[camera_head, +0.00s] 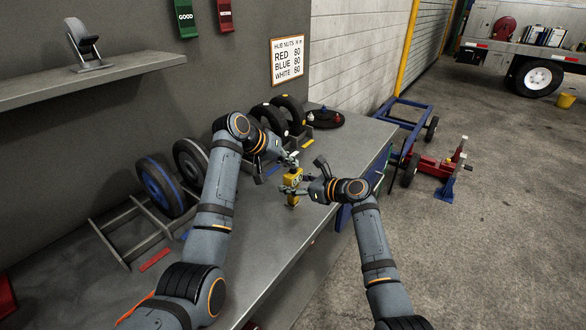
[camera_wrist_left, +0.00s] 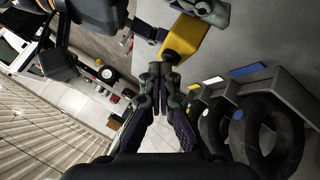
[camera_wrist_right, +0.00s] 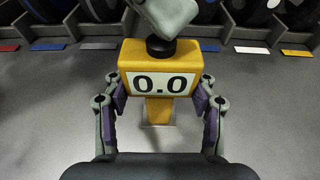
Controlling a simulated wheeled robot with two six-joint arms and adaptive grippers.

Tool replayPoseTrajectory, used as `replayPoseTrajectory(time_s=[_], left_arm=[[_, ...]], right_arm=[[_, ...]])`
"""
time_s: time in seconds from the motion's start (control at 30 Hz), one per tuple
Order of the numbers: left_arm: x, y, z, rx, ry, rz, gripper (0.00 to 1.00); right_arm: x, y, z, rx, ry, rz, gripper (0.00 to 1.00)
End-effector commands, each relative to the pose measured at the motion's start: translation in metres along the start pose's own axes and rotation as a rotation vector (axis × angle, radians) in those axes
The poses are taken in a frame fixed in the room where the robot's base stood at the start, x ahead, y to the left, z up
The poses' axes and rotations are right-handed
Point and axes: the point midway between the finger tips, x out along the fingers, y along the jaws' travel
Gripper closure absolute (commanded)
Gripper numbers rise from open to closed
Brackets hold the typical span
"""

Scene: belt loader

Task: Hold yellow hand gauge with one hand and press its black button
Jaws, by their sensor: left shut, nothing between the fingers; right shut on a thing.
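The yellow hand gauge (camera_head: 293,180) is held upright just above the workbench, near its front edge. In the right wrist view its display (camera_wrist_right: 160,83) reads 0.0, and its black button (camera_wrist_right: 160,46) is on top. My right gripper (camera_head: 310,186) is shut on the gauge, with one finger on each side of it. My left gripper (camera_head: 291,161) is shut and empty, and its fingertips are right over the button in the right wrist view (camera_wrist_right: 168,15). Whether they touch the button I cannot tell. The gauge also shows beyond the left fingertips in the left wrist view (camera_wrist_left: 184,38).
The grey workbench (camera_head: 240,250) carries several wheels in racks (camera_head: 160,186) along the wall. A round dark tray (camera_head: 324,118) sits at the far end. A sign (camera_head: 287,60) and a shelf (camera_head: 100,72) are on the wall. A blue-framed cart (camera_head: 410,118) stands beyond the bench.

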Motion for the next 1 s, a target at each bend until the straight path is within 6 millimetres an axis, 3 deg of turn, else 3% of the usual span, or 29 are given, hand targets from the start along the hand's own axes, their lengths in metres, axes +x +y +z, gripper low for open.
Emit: replayPoseTrajectory(time_s=[1.0], left_arm=[[-0.012, 0.009, -0.009, 0.000, -0.001, 0.000, 1.00]], right_arm=[[0.000, 0.000, 0.000, 0.000, 0.000, 0.000, 0.80]])
